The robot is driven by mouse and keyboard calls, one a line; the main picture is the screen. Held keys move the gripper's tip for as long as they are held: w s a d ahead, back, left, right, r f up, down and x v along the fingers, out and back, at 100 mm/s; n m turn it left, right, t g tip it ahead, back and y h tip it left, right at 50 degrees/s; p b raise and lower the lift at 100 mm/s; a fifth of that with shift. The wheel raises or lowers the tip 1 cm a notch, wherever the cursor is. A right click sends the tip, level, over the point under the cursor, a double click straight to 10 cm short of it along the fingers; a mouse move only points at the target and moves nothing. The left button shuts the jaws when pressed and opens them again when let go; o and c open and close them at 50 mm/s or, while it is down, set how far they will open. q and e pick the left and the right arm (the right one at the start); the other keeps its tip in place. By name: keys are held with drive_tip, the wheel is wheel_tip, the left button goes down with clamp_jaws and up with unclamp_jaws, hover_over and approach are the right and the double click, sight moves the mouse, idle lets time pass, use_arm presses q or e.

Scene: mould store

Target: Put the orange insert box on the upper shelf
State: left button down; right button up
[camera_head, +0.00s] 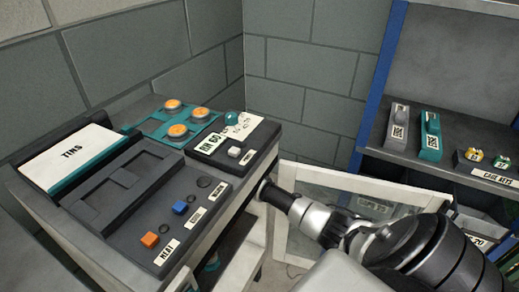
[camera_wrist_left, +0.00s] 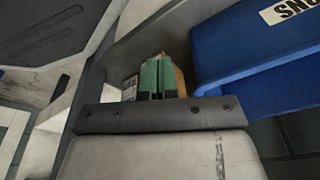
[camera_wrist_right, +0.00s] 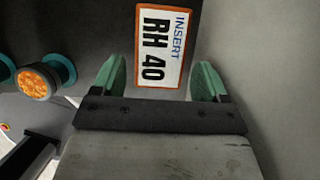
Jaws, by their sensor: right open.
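A label with an orange border reading INSERT RH 40 (camera_wrist_right: 160,45) sits on a dark grey face in the right wrist view. I cannot tell how far the box it belongs to extends. My right gripper (camera_wrist_right: 160,80) is open, its green fingertips on either side of the label, with nothing visibly gripped. My left gripper (camera_wrist_left: 159,78) has its green fingertips together, with nothing clearly held between them. Neither gripper's fingers show in the head view. A rack with blue posts (camera_head: 383,85) stands at the right; its grey shelf (camera_head: 460,128) holds small blocks. Whether this is the upper shelf is unclear.
A grey bench (camera_head: 215,215) at the left carries a TINS box (camera_head: 75,155), round orange pieces (camera_head: 178,131) and small buttons. A pale-framed panel (camera_head: 400,190) stands below the rack. A blue bin (camera_wrist_left: 265,55) is right of my left gripper.

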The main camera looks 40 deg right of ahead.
drive_tip(key=s+d+p, duration=0.2)
drive_tip(key=s+d, duration=0.2)
drive_tip(key=s, duration=0.7)
drive_tip(key=s+a+f+n+g+h, duration=0.1)
drive_tip(key=s+a+f+n, duration=0.1)
drive_tip(key=s+f+n, duration=0.55)
drive_tip(key=s+a+f+n, duration=0.3)
drive_tip(key=s+f+n, duration=0.1)
drive_tip(key=f+n, duration=0.5)
use_arm(q)
drive_tip(key=s+a+f, duration=0.1)
drive_tip(key=s+f, duration=0.4)
drive_tip(key=s, duration=0.2)
drive_tip(key=shift+s+f+g, duration=0.25)
drive_tip(key=shift+f+g, duration=0.05)
use_arm(e)
drive_tip(key=s+a+f+n+g, duration=0.1)
drive_tip(key=s+a+f+n, duration=0.4)
drive_tip(key=s+n, duration=0.4)
drive_tip(key=s+a+f+n+g, duration=0.1)
drive_tip(key=s+a+f+n, duration=0.5)
drive_tip(key=s+n, duration=0.3)
drive_tip(key=shift+s+a+f, duration=0.2)
drive_tip(key=shift+s+f, duration=0.05)
drive_tip(key=shift+s, duration=0.15)
use_arm(q)
drive_tip(key=shift+a+r+p, duration=0.1)
drive_tip(key=shift+p, duration=0.2)
use_arm(e)
drive_tip(key=shift+r, duration=0.1)
